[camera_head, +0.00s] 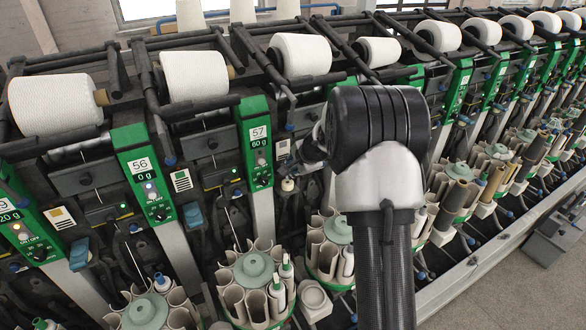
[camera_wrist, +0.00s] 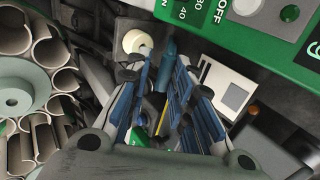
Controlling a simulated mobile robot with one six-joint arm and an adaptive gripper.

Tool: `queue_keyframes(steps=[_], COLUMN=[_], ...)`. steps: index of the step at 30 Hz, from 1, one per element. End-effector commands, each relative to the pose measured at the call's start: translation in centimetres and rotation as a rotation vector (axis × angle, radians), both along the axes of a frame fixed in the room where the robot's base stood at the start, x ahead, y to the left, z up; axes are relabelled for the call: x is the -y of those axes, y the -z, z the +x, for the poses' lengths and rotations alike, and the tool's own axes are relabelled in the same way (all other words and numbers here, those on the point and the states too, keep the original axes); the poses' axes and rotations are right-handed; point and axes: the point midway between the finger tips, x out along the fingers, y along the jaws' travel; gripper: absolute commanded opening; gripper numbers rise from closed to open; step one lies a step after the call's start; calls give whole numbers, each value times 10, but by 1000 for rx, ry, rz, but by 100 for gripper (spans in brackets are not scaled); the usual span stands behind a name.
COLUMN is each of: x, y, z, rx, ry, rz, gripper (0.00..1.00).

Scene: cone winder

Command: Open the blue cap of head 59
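In the wrist view my gripper (camera_wrist: 164,62) has its two blue-faced fingers apart, with a gap between them. A blue piece (camera_wrist: 169,48), which looks like a blue cap, shows at the far end of this gap, between the fingertips. I cannot tell whether the fingers touch it. A green head panel (camera_wrist: 262,22) with OFF lettering lies above right; its number label is cut off at the right edge. In the head view my arm hides the gripper and the heads behind it, and no label 59 is readable.
The head view shows panels 56 (camera_head: 146,178) and 57 (camera_head: 259,147) with white cones (camera_head: 194,76) above. Round bobbin magazines (camera_head: 255,270) line the front below. A magazine (camera_wrist: 14,102) is close left of my gripper in the wrist view; a cream knob (camera_wrist: 137,41) is beside the fingertips.

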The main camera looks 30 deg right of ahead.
Motion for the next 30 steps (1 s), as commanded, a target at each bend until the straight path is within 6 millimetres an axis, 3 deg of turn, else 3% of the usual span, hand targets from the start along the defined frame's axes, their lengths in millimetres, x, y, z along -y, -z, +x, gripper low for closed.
queue_keyframes(steps=[8,21,30], x=[1,3,3], y=[-16,-82,-93], z=[-11,-65,-76], rx=[3,2,-1], ry=[1,1,0], rz=[-1,-1,0], gripper=[21,21,21])
